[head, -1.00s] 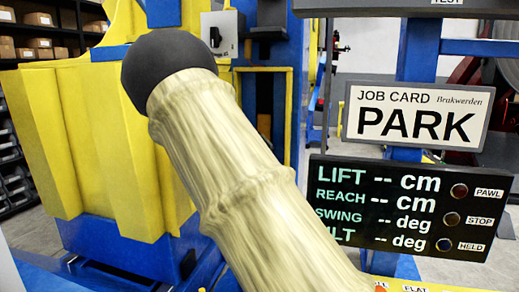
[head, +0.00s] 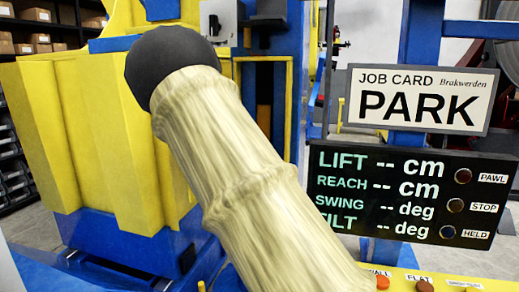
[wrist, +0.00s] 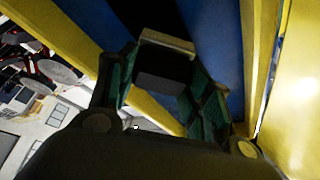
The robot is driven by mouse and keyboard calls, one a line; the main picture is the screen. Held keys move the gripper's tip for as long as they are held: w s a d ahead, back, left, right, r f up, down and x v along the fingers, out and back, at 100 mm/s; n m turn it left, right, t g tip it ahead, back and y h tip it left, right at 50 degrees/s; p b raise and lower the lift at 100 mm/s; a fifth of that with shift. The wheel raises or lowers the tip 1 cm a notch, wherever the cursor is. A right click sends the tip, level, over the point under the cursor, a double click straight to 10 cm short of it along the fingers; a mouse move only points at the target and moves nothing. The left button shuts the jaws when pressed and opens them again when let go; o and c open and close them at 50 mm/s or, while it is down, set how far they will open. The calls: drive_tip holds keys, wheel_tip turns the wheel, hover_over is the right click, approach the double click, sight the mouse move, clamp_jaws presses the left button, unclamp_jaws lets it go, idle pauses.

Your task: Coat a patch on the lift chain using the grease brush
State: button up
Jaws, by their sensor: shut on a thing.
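My gripper (wrist: 160,97) shows in the wrist view as dark knuckles with green finger links. It is shut on a dark block with a pale tan edge, which I take to be the grease brush (wrist: 166,66); its bristles are not clearly made out. Behind it is a dark gap between blue and yellow uprights. I cannot pick out the lift chain in either view. In the head view my cream-sleeved arm with its black end fills the middle and hides the gripper and brush.
A yellow ribbed structure (head: 95,150) on a blue base stands at left. At right are a job card reading PARK (head: 418,100) and a readout panel (head: 400,195) with dashes for all values. Buttons (head: 400,283) line a yellow ledge below. Box shelves (head: 45,40) stand behind.

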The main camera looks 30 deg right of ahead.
drive_tip(key=shift+s+a+r, duration=0.15)
drive_tip(key=shift+s+a, duration=1.6)
drive_tip(key=shift+a, duration=0.3)
drive_tip(key=shift+a+b, duration=0.15)
drive_tip(key=shift+b, duration=0.15)
drive_tip(key=shift+s+a, duration=0.95)
drive_tip(key=shift+a, duration=0.05)
